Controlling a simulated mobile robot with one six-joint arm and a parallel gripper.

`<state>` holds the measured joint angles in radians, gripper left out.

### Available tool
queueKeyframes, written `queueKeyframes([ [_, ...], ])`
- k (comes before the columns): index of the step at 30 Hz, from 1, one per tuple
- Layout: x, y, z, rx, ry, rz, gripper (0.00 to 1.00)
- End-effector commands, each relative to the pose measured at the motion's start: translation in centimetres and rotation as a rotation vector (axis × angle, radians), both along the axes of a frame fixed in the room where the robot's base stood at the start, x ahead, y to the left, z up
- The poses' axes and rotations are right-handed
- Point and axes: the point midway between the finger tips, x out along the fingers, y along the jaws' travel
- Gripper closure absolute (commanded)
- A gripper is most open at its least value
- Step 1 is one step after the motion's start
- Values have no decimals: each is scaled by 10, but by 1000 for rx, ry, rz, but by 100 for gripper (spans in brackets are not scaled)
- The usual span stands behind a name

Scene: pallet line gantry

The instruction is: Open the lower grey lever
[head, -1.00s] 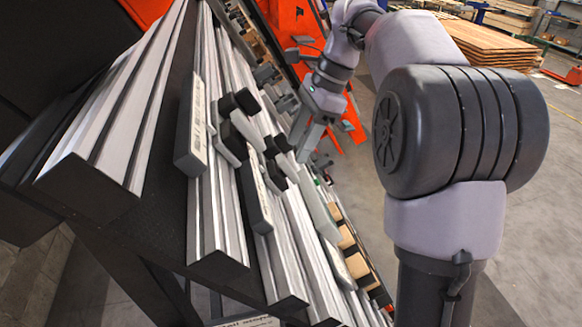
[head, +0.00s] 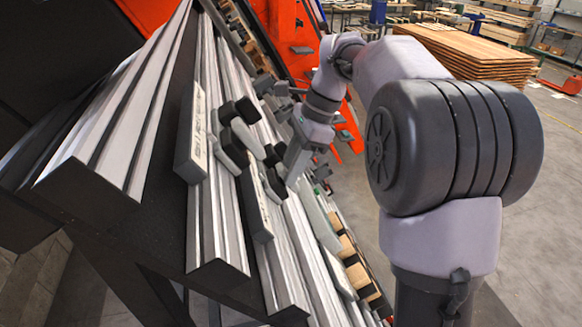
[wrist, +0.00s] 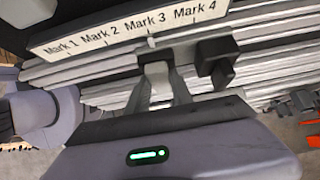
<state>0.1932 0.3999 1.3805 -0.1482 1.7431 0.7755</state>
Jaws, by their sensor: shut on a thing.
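In the wrist view a light grey lever end (wrist: 158,70) stands between the two fingers of my gripper (wrist: 158,82), which is shut on it. A dark lever knob (wrist: 216,62) sits just to the right, outside the fingers. A plate printed Mark 1 to Mark 4 (wrist: 128,30) lies beyond them. In the head view my gripper (head: 292,174) reaches the lower lever group from the right, beside a black knob (head: 274,184). The gripper hides part of that group, and the exact contact is not visible there. The lower plate (head: 257,205) lies left of it.
Another lever group with black knobs (head: 246,110) and its own plate (head: 190,140) is close by, up and left. Long metal profiles (head: 215,230) run beneath. A pale plate (head: 318,215) lies to the right. Open floor (head: 545,200) is at the far right.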

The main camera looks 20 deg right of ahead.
Motion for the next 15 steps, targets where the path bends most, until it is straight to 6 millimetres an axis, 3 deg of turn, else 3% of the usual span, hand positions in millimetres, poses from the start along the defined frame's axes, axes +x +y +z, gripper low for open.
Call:
queueKeyframes([
  [8,-2,0,-4,-1,-66,34,100],
  [15,-6,-1,-9,-1,-229,118,100],
])
